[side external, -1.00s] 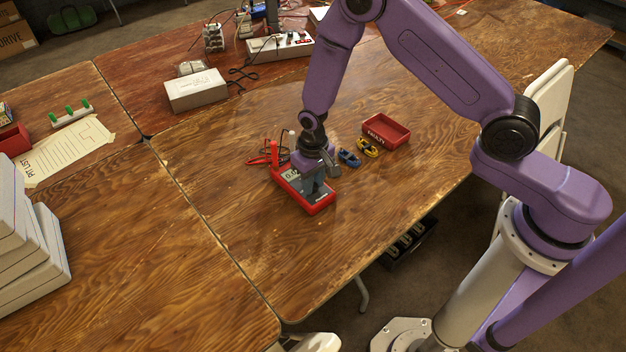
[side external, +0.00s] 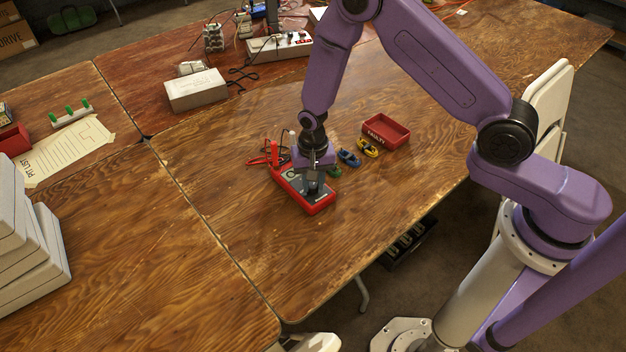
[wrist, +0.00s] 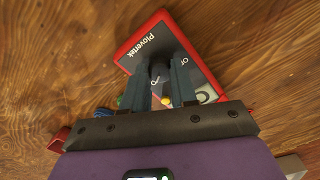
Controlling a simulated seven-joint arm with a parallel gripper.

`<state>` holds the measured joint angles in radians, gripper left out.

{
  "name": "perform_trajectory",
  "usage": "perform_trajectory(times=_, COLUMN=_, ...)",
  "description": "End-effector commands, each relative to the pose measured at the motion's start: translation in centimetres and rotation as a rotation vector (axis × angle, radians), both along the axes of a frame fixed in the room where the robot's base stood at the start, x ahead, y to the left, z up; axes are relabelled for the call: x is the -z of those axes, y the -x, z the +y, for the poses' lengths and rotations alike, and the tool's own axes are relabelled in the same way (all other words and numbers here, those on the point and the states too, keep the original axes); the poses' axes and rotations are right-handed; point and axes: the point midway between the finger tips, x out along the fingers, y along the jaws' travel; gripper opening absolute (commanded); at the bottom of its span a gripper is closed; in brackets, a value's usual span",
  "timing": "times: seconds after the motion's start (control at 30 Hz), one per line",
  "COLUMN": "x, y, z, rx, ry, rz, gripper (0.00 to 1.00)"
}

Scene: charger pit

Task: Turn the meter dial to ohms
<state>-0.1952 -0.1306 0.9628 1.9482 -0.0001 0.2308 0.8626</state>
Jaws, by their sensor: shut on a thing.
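The red-cased meter (side external: 317,209) lies flat on the wooden table, with red leads (side external: 262,158) behind it. Its dark face carries the label "Plovertek" in the wrist view (wrist: 140,52). My gripper (side external: 313,187) points down over the meter. In the wrist view its two fingers (wrist: 160,80) stand on either side of the dark dial (wrist: 158,70) and are shut on it. Part of an "OFF" marking shows beside the right finger. The dial's pointer and most other markings are hidden by the fingers, so I cannot tell its setting. The display is mostly covered.
Green, blue and yellow small items (side external: 349,158) lie just right of the meter. A red tray marked "FAULTY" (side external: 386,130) stands beyond them. A white box (side external: 196,90) and a power strip (side external: 280,46) are at the back.

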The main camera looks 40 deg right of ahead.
Motion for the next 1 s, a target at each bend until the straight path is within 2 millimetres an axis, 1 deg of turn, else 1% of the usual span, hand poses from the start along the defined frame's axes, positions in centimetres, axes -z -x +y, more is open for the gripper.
perform_trajectory(times=0.33, x=0.0, y=-0.1, z=0.0, rx=0.004, ry=0.000, rz=-0.001, gripper=0.00)
perform_trajectory(times=0.37, x=0.0, y=-0.1, z=0.0, rx=0.004, ry=0.000, rz=-0.001, gripper=0.34)
perform_trajectory(times=0.4, x=0.0, y=-0.1, z=0.0, rx=0.004, ry=0.000, rz=-0.001, gripper=0.47)
perform_trajectory(times=0.43, x=0.0, y=-0.1, z=0.0, rx=0.004, ry=0.000, rz=-0.001, gripper=0.53)
perform_trajectory(times=0.77, x=-0.2, y=-0.1, z=0.0, rx=0.002, ry=0.000, rz=-0.001, gripper=0.53)
perform_trajectory(times=0.87, x=-0.8, y=-0.1, z=0.0, rx=0.002, ry=-0.001, rz=-0.003, gripper=0.53)
perform_trajectory(times=1.0, x=-2.5, y=-0.1, z=0.0, rx=0.002, ry=-0.002, rz=-0.005, gripper=0.53)
